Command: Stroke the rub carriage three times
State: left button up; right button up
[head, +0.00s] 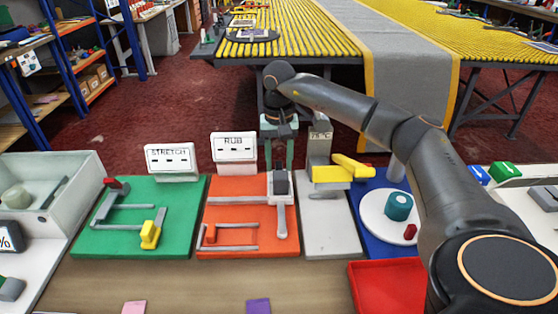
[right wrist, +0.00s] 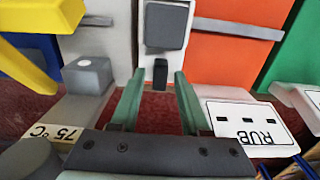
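A small black knob (right wrist: 160,74) stands at the carriage's near edge in that view. My right gripper (head: 277,160) is at the carriage's far end. In the right wrist view its green fingers (right wrist: 157,88) are apart, with the knob between their tips and visible gaps on both sides. My left gripper is out of view.
A green STRETCH board (head: 169,198) lies left of the orange one. A grey stand with a yellow lever (head: 333,174) is close on the right, then a blue board with a white disc (head: 378,222). A red tray (head: 384,292) lies in front, beneath my right arm.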

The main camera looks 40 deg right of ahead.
grip_shut()
dwell(1.2)
